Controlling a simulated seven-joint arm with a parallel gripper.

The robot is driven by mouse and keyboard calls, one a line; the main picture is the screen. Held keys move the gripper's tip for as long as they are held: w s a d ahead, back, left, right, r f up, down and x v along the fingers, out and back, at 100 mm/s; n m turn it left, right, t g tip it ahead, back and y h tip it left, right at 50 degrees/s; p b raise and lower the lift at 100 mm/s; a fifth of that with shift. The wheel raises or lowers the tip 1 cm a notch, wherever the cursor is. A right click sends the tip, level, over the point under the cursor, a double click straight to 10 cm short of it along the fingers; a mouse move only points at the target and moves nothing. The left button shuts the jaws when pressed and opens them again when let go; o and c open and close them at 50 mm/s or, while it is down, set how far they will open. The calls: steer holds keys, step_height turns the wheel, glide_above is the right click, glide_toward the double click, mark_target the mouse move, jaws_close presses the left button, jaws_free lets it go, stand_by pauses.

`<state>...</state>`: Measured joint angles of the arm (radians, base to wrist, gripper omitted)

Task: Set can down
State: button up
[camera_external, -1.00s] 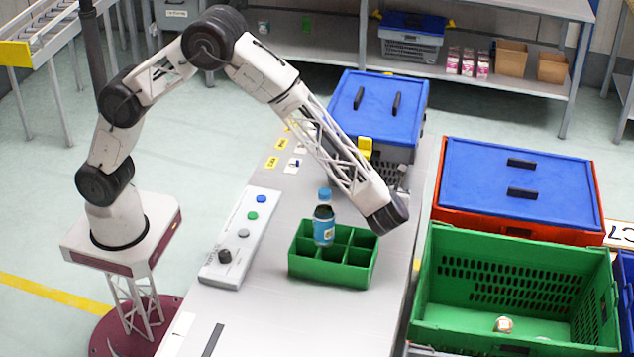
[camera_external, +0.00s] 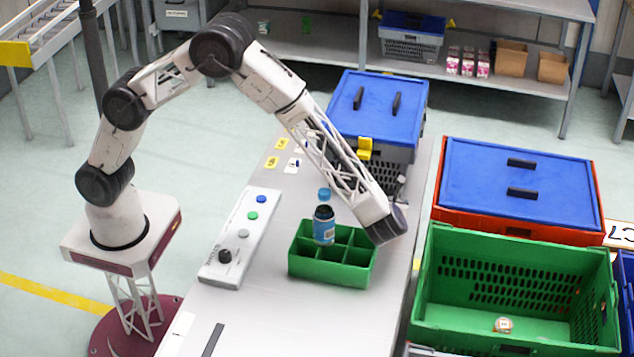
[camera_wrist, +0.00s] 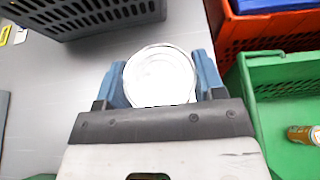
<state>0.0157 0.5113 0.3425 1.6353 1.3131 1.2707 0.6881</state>
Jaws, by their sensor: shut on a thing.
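In the wrist view my gripper (camera_wrist: 161,84) has its blue fingers closed on both sides of a can (camera_wrist: 158,68). The can shows its round, pale silver end to the camera. Its side and lower end are hidden, so I cannot tell whether it touches the table. In the external view my wrist hangs over the grey table, right of the green divided box; the fingers and the held can are hidden behind it.
A green divided box (camera_external: 330,271) holds a blue-capped bottle (camera_external: 324,225). A green tote (camera_external: 515,337) at the right contains a small can (camera_external: 503,325). Blue-lidded totes stand behind. A button panel (camera_external: 240,240) lies left; the table front (camera_external: 300,325) is clear.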

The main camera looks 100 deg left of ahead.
steer(key=o, duration=1.1)
steer(key=shift+f, duration=0.1)
steer(key=shift+d, duration=0.1)
steer(key=v, duration=1.2)
